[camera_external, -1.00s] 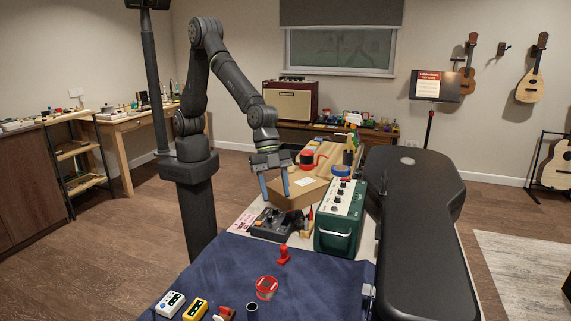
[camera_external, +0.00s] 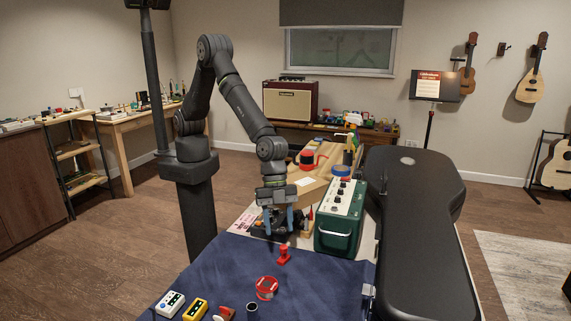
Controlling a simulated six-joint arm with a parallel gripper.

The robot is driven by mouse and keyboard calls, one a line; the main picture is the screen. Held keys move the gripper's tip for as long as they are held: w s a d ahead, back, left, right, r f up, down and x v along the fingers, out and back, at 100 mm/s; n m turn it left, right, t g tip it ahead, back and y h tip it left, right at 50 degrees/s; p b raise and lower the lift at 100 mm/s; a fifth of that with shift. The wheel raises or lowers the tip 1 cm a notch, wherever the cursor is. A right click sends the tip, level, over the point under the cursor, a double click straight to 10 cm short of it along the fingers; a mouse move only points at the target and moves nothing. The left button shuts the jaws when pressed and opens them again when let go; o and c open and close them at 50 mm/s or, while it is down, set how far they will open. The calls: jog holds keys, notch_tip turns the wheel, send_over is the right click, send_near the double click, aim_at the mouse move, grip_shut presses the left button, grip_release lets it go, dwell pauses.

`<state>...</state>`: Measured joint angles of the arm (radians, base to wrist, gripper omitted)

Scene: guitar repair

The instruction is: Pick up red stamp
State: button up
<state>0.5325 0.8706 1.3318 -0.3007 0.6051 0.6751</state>
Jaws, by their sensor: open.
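The red stamp (camera_external: 284,255) stands upright on the blue cloth (camera_external: 215,270), near the cloth's far edge. My gripper (camera_external: 279,228) is a little behind and above the stamp in the picture, pointing down with its two blue fingers apart and nothing between them. The fingers overlap the dark pedal box (camera_external: 262,226) in this view, so I cannot tell their exact height above it. The stamp is fully in view and apart from the fingers.
A green amplifier-like box (camera_external: 340,215) stands right of my gripper, with a long black guitar case (camera_external: 425,240) beyond it. A red-and-white round container (camera_external: 266,288) sits in front of the stamp. Small pedals (camera_external: 195,309) line the front edge. The cloth's left side is clear.

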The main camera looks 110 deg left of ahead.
aim_at(283, 246)
jog(key=shift+w+x, duration=0.2)
jog(key=shift+x, duration=1.2)
jog(key=shift+w+x, duration=0.2)
jog(key=shift+x, duration=1.15)
jog(key=shift+c, duration=0.5)
grip_shut()
